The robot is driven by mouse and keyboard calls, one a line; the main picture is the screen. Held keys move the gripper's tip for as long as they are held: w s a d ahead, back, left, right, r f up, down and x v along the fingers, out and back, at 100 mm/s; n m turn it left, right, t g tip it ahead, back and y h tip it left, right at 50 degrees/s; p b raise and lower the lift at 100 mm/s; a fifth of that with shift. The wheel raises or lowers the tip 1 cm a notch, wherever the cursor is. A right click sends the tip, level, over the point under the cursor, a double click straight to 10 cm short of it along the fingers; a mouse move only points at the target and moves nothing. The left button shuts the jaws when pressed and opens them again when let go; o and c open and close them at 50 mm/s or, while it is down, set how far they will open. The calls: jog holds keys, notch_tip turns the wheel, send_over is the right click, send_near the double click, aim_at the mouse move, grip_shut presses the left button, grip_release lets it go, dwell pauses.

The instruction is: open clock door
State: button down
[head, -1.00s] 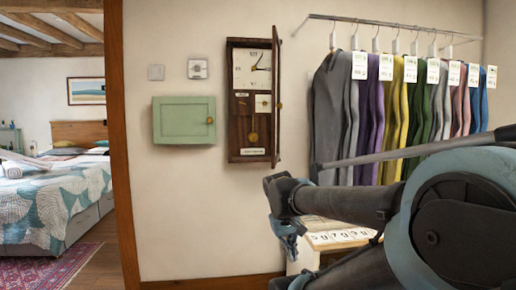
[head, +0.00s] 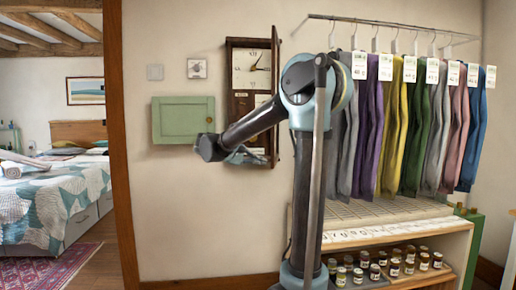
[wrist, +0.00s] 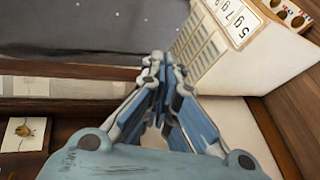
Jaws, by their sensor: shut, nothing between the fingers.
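The clock (head: 238,42) is a dark wooden wall case with a white dial. Its door (head: 275,65) stands out from the wall at the right side, seen nearly edge-on, so the case front is open. My forearm crosses in front of the lower clock and hides much of it, including the pendulum area and the door's knob. My gripper (head: 246,155) is by the clock's lower end in the head view, partly hidden. In the wrist view my gripper (wrist: 161,64) has its blue-grey fingers together and empty. I cannot tell whether it touches the door.
A green wall cabinet (head: 183,120) hangs left of the clock. Hanging clothes (head: 410,130) fill a rail at right. Below them is a shelf unit (head: 400,235) with several jars; its number strip also shows in the wrist view (wrist: 238,20). The wall below the cabinet is clear.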

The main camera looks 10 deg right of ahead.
jog(key=w+a+r+t+h, duration=0.1)
jog(key=w+a+r+h, duration=0.1)
jog(key=w+a+r, duration=0.3)
jog(key=w+a+r+t+h, duration=0.1)
jog(key=w+a, duration=0.1)
jog(key=a, duration=0.4)
jog(key=s+d+x, duration=0.1)
jog(key=s+x, duration=0.1)
jog(key=x, duration=1)
jog(key=shift+d, duration=0.25)
jog(key=shift+w, duration=0.1)
jog(key=shift+t, duration=0.3)
